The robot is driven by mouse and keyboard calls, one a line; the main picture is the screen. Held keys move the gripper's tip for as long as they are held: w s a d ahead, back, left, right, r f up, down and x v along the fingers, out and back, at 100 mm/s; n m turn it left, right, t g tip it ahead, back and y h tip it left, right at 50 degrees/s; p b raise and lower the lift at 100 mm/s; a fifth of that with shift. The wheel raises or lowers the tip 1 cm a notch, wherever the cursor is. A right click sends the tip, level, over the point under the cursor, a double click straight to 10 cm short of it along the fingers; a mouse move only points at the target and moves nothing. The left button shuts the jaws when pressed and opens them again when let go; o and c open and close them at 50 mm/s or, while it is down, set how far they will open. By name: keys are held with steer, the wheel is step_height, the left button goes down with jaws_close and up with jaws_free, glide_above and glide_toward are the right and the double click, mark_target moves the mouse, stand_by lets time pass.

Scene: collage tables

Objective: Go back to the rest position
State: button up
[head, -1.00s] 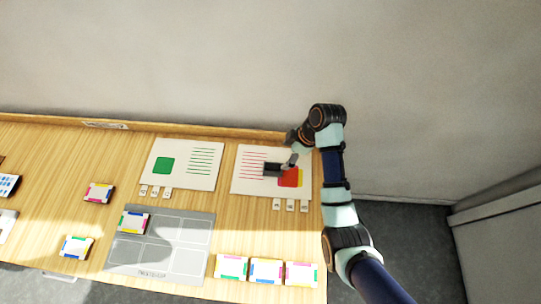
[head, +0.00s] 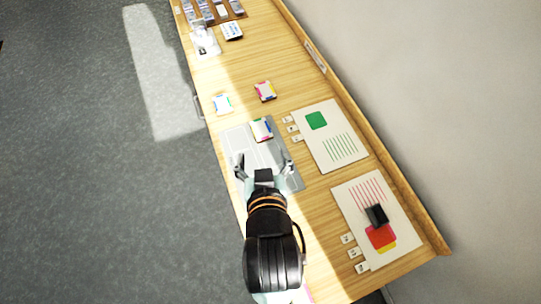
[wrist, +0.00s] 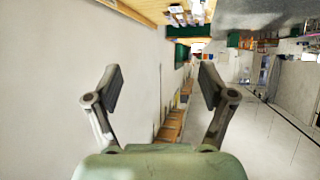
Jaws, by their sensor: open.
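My gripper (head: 263,166) is open and empty in the head view, its two fingers spread over the grey tray as seen from above. In the wrist view my gripper (wrist: 158,88) also shows open, with nothing between its fingers. It points out across the room rather than down at the table. My arm reaches up from the lower middle of the head view and hides part of the tray and table behind it.
The wooden table (head: 240,68) holds a grey tray (head: 236,140) with one card stack (head: 261,129), two loose stacks, a green-square sheet (head: 331,134) and a red-line sheet (head: 350,200). A black block (head: 376,215) lies on the red-line sheet. Grey floor is open at left.

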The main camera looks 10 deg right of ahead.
steer(key=shift+s+a+r, duration=0.2)
steer(key=shift+a+r, duration=0.3)
steer(key=shift+a, duration=0.1)
step_height(320, 180, up, 24)
steer(key=p, duration=2.4)
steer(key=shift+d, duration=0.15)
